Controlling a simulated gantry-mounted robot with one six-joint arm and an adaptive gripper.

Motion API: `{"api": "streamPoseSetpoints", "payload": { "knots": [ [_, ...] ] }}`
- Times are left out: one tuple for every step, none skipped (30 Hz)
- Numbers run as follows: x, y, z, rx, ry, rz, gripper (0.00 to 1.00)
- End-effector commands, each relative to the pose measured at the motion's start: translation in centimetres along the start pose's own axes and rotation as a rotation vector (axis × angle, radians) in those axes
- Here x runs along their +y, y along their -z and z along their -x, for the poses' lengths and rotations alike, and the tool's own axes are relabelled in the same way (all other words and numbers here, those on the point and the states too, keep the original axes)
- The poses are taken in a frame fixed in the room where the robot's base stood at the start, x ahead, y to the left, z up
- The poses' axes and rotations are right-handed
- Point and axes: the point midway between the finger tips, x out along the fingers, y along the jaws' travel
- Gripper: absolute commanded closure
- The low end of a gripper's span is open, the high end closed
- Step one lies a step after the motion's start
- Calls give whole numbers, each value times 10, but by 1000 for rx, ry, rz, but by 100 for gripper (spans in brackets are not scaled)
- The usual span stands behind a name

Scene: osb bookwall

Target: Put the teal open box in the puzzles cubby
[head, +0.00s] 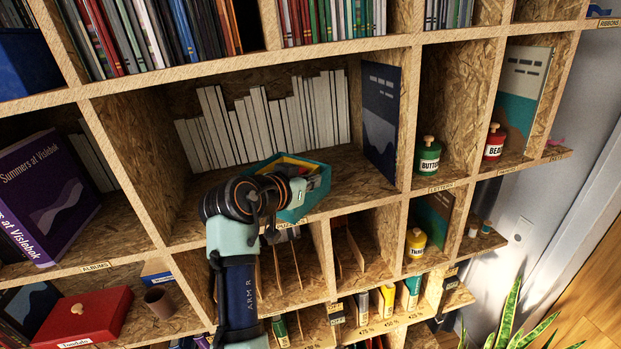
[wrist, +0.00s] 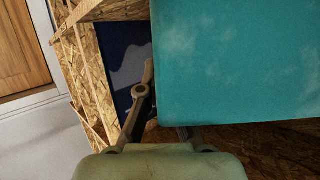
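The teal open box (head: 312,197) is in the wide middle cubby, near its front edge, with coloured contents partly showing. My arm covers its left part. In the wrist view a teal box face (wrist: 235,65) fills the right side. My gripper (wrist: 150,85) is right at the box; one finger shows along the face's left edge and the other is mostly hidden behind the teal face. Whether the fingers press on a wall cannot be seen. The label on the shelf edge below the box (head: 291,223) is partly covered and seems to read puzzles.
White books (head: 265,125) line the cubby's back. A navy wave-patterned panel (head: 381,120) stands at its right side and shows in the wrist view (wrist: 125,60). Upright dividers (head: 355,250) fill the cubbies below. Green (head: 427,158) and red (head: 493,143) jars stand to the right.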

Motion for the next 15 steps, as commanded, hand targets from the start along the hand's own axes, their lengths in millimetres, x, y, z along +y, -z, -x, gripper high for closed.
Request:
{"api": "streamPoseSetpoints", "payload": {
  "knots": [
    [0, 1, 0, 3, 1, -2, 100],
    [0, 0, 0, 3, 1, -2, 100],
    [0, 0, 0, 3, 1, -2, 100],
    [0, 0, 0, 3, 1, -2, 100],
    [0, 0, 0, 3, 1, -2, 100],
    [0, 0, 0, 3, 1, -2, 100],
    [0, 0, 0, 3, 0, -2, 100],
    [0, -1, 0, 3, 0, -2, 100],
    [0, -3, -1, 2, 0, -2, 100],
    [0, -4, -1, 2, 0, -1, 100],
    [0, -5, -1, 2, 0, -1, 100],
    [0, -6, -2, 2, 0, -1, 100],
    [0, -7, -2, 2, 0, -1, 100],
    [0, -8, -2, 2, 0, -1, 100],
    [0, -9, -3, 2, 0, -1, 100]
  ]
}}
